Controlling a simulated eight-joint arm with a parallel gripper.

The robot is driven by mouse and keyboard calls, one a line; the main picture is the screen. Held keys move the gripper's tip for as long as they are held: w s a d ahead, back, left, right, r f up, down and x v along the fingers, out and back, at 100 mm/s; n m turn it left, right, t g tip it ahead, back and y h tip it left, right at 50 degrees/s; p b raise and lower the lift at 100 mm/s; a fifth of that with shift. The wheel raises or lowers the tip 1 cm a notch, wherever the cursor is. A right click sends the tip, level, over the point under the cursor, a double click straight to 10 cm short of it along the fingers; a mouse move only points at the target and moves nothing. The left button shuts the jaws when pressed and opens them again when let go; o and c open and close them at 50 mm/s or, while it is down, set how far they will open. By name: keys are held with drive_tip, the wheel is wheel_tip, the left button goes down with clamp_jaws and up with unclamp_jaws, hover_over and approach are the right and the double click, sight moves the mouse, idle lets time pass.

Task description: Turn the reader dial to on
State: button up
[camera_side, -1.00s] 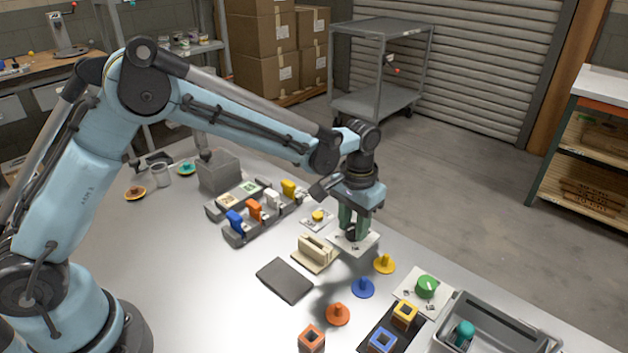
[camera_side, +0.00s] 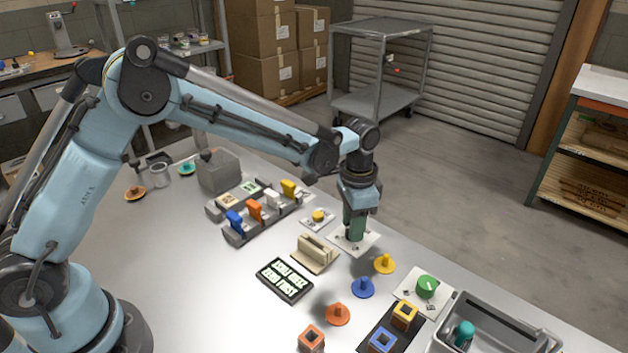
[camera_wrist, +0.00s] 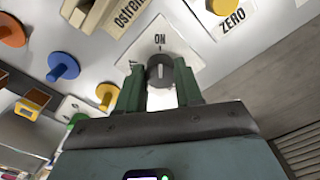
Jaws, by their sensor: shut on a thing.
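The reader dial is a dark round knob (camera_wrist: 159,72) on a white plate (camera_wrist: 150,42) marked ON. In the wrist view its light pointer line faces the ON mark. My gripper (camera_wrist: 160,80) is shut on the dial, with one green finger on each side. In the side view my gripper (camera_side: 353,236) stands upright over the plate (camera_side: 372,239), and its fingers mostly hide the dial. The reader display (camera_side: 285,279), a dark flat panel on the table, is lit with pale green character tiles.
A beige slotted block (camera_side: 316,252) stands between the display and the dial plate. Yellow (camera_side: 384,264), blue (camera_side: 362,288) and orange (camera_side: 338,314) pegged discs lie nearby. A green knob (camera_side: 427,286) and a grey bin (camera_side: 500,325) are at the right.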

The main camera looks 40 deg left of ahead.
idle(0.3)
drive_tip(key=o, duration=1)
drive_tip(key=shift+o, duration=0.2)
drive_tip(key=shift+r, duration=0.15)
wheel_tip(320, 180, up, 12)
drive_tip(key=shift+s, duration=0.1)
drive_tip(key=s+a+r+n+t, duration=0.3)
drive_tip(key=s+a+r, duration=0.1)
drive_tip(key=s+a, duration=0.35)
drive_tip(key=s+a+f+n+t, duration=0.2)
drive_tip(key=s, duration=0.3)
drive_tip(key=s+a+f+n+t, duration=0.1)
drive_tip(key=s+a+n+t, duration=0.1)
drive_tip(key=s, duration=0.3)
drive_tip(key=shift+a+f, duration=0.15)
drive_tip(key=shift+f, duration=0.25)
